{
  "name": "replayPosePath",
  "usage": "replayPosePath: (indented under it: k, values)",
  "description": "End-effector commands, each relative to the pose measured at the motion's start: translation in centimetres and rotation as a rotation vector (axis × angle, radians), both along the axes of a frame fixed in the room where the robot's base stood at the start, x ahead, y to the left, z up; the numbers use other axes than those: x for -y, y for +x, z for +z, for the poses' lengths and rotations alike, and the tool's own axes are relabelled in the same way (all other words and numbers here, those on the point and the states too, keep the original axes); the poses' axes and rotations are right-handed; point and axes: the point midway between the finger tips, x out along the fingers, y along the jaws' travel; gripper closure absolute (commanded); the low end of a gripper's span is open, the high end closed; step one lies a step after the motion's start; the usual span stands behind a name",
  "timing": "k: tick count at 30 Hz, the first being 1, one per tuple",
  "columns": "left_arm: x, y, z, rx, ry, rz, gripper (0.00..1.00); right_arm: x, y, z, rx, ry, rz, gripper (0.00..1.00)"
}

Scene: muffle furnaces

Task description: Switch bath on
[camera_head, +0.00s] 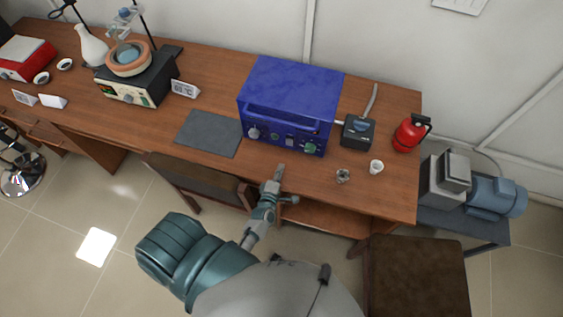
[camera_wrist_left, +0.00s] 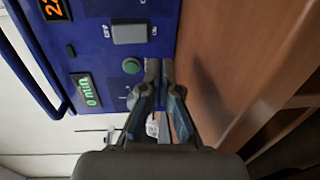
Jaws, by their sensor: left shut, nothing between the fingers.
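A blue box-shaped device (camera_head: 290,95) stands on the wooden table, with knobs and a green-lit control along its front. In the left wrist view its blue panel (camera_wrist_left: 95,35) shows an orange display, a green display reading "0 min", a grey rocker switch (camera_wrist_left: 130,33) and a round green button (camera_wrist_left: 131,66). My left gripper (camera_head: 279,172) is shut and empty, just in front of the device's lower front. In the wrist view its fingertips (camera_wrist_left: 159,72) lie beside the green button; contact cannot be told. A black heater with an orange-rimmed bowl (camera_head: 128,60) stands farther left.
A grey mat (camera_head: 208,133) lies left of the blue device. A small black unit (camera_head: 357,132), a red canister (camera_head: 409,134), a white cup (camera_head: 376,167) and a small metal part (camera_head: 342,176) stand to its right. A chair (camera_head: 200,181) is at the table's front edge.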

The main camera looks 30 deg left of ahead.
Motion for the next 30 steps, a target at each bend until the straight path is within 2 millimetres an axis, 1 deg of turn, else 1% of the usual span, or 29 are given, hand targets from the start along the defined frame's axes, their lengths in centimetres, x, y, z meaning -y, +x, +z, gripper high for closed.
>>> replayPosePath:
  k: [1, 6, 10, 17, 30]
  values:
    - [0.3, -1.0, -0.3, -0.003, -0.001, 0.000, 1.00, -0.3, 0.5, -0.2, 0.007, 0.004, -0.001, 0.60]
    - [0.9, -3.7, -0.6, -0.002, -0.001, -0.001, 1.00, -0.7, 2.1, -0.4, 0.029, 0.009, -0.001, 0.60]
    - [1.1, -4.8, -0.7, 0.000, 0.000, 0.000, 1.00, -0.4, 1.9, -0.6, 0.026, 0.006, -0.001, 0.60]
    - [1.1, -5.2, -0.7, 0.001, -0.001, -0.001, 1.00, 0.2, 0.5, -0.6, 0.007, -0.002, 0.001, 0.60]
    - [1.2, -5.2, -0.7, 0.000, 0.000, -0.001, 1.00, 0.2, 0.7, -0.6, 0.009, -0.001, 0.002, 0.60]
